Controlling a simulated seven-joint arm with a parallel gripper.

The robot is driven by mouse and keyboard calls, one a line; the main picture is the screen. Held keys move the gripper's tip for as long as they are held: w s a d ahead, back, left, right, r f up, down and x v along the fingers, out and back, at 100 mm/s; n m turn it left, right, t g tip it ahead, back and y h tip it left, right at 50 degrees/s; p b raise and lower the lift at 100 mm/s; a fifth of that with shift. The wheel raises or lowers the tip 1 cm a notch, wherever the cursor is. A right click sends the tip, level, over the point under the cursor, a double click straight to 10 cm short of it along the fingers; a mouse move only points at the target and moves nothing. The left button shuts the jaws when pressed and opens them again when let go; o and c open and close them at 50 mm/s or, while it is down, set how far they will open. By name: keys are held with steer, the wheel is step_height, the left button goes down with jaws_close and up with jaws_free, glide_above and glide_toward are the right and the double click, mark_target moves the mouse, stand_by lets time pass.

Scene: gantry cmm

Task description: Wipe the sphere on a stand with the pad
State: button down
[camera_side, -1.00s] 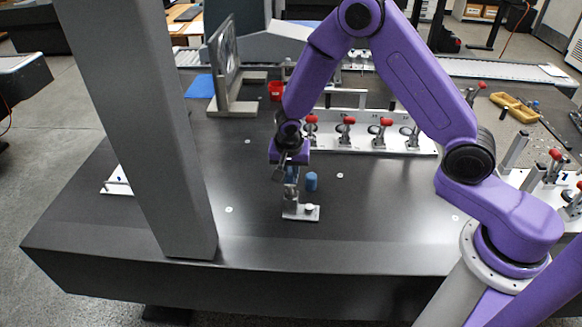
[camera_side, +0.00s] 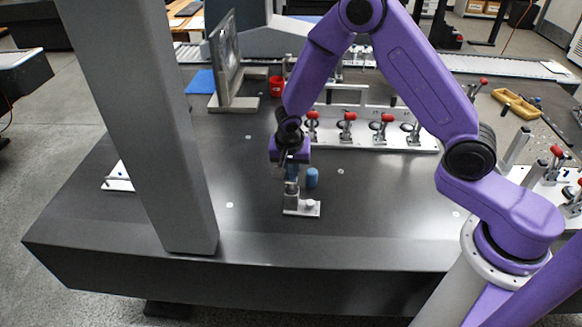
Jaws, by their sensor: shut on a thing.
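The stand (camera_side: 302,208) is a small light metal plate with a short upright post on the dark table. A small pale round knob sits on the plate's right side. My gripper (camera_side: 291,172) points down just above the post, shut on a small blue piece, which looks like the pad (camera_side: 294,171). The pad's lower edge is at or just above the post top; I cannot tell whether they touch. The sphere is mostly hidden or too small to make out there.
A blue cylinder (camera_side: 312,177) stands close to the right of my gripper. Behind is a row of red-handled clamps (camera_side: 380,130). A grey column (camera_side: 150,130) rises at left. Bare table (camera_side: 390,210) lies to the right and in front of the clamps.

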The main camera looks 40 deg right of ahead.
mark_target(291, 168)
steer(key=shift+w+d, duration=0.65)
steer(key=shift+d, duration=0.15)
steer(key=shift+s+a, duration=0.4)
steer(key=shift+a, duration=0.1)
stand_by(0.4)
steer(key=shift+r, duration=0.1)
steer(key=shift+r, duration=3.45)
